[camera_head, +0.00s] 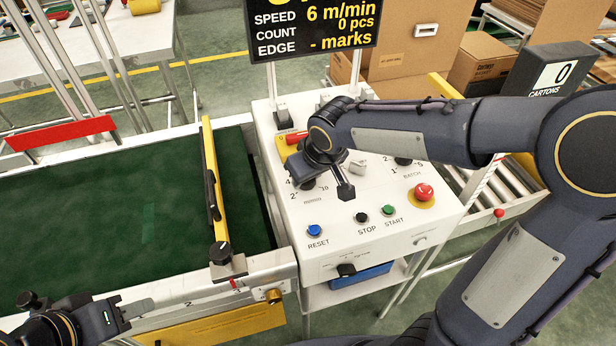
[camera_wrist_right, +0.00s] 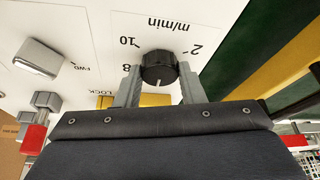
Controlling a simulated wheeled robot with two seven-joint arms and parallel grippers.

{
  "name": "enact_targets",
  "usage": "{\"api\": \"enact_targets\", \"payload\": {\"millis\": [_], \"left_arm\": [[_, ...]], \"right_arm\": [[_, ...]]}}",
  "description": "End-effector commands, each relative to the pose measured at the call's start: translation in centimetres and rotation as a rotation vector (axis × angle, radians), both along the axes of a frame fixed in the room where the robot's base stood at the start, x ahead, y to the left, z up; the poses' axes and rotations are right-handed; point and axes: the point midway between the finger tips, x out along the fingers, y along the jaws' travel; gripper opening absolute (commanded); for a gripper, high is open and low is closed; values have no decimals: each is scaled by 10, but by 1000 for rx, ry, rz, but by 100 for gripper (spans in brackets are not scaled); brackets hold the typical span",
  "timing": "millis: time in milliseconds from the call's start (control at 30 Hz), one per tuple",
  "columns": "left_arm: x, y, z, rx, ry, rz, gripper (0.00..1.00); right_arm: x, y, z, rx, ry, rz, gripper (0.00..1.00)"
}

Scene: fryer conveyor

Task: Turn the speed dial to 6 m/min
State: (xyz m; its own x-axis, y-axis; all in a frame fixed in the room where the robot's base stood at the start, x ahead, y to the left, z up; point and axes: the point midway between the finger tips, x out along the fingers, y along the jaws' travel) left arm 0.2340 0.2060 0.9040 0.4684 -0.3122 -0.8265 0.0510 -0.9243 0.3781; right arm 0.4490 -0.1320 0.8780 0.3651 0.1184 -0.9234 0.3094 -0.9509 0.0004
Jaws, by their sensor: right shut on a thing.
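The speed dial (camera_wrist_right: 158,68) is a black knob with a white pointer line on the white control panel (camera_head: 350,235). In the right wrist view, "10", "8" and "2" show around it; the lower part of its scale is hidden by my gripper. My right gripper (camera_wrist_right: 158,90) is shut on the dial, one finger on each side. In the head view the arm partly covers the dial (camera_head: 308,184). The display (camera_head: 312,25) reads speed 6 m/min. My left gripper (camera_head: 108,317) is over the front left conveyor edge, away from the panel; its jaw gap is unclear.
The panel also has a blue reset button (camera_head: 314,231), a black stop button (camera_head: 361,217), a green start button (camera_head: 388,210) and a red mushroom button (camera_head: 424,191). The green conveyor belt (camera_head: 100,215) lies left, with a yellow guide rail (camera_head: 213,180) beside the panel.

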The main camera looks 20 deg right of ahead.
Motion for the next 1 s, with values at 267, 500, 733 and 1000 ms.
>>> {"api": "enact_targets", "payload": {"millis": [267, 500, 733, 1000], "left_arm": [[0, 0, -2, 0, 0, 0, 36], [0, 0, -1, 0, 0, 0, 36], [0, 0, -2, 0, 0, 0, 36], [0, 0, -1, 0, 0, 0, 36]], "right_arm": [[0, 0, 0, 1, 2, -21, 13], [0, 0, 0, 0, 3, -20, 13], [0, 0, 0, 0, 2, -19, 57], [-1, 0, 3, 0, 0, -19, 57]]}}
